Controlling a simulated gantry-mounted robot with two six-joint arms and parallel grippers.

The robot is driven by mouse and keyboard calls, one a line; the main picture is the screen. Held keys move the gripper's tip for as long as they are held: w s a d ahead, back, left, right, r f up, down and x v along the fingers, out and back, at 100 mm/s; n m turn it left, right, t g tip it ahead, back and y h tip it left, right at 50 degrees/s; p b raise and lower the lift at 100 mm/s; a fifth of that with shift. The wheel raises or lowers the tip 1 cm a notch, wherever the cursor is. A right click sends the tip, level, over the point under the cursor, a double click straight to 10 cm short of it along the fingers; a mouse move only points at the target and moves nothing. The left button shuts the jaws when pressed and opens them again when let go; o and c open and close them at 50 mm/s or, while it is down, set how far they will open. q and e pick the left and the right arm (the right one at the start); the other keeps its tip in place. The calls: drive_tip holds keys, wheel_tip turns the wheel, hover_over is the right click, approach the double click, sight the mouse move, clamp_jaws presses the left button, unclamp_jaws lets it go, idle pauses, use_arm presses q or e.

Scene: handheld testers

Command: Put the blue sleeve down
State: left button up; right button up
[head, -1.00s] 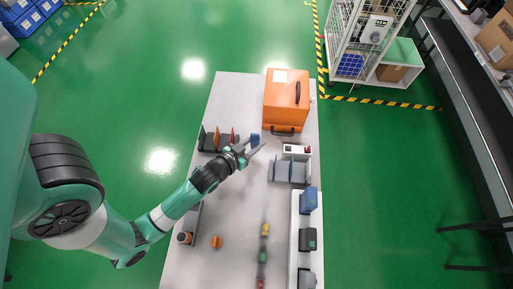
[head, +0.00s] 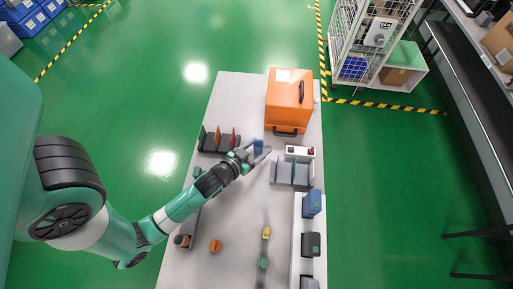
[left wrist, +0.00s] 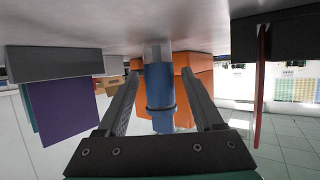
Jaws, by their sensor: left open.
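The blue sleeve (head: 258,146) shows at my left gripper, in front of the orange case. In the left wrist view, whose picture is upside down, the blue sleeve (left wrist: 160,88) is upright between the fingers. A pale, clear-looking section joins it to the table surface at the top of that picture. My left gripper (head: 262,152) is open, with one finger on each side of the sleeve and visible gaps beside it in the left wrist view (left wrist: 160,90). My right gripper is not in view.
The orange case (head: 289,100) stands behind the gripper. A dark rack (head: 220,142) with upright plates is left, and a grey divided holder (head: 290,173) is right. A white shelf (head: 297,240) lines the right edge. The table's middle (head: 240,215) is mostly clear.

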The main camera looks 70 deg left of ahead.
sight(255, 150)
use_arm(q)
drive_tip(key=shift+s+d+r, duration=0.1)
drive_tip(key=shift+s+r, duration=0.05)
drive_tip(key=shift+r, duration=0.05)
drive_tip(key=p+v, duration=0.1)
drive_tip(key=v, duration=0.4)
drive_tip(key=shift+s+d, duration=0.1)
drive_tip(key=v, duration=0.6)
drive_tip(key=shift+b, duration=0.4)
drive_tip(key=shift+s+r, duration=0.15)
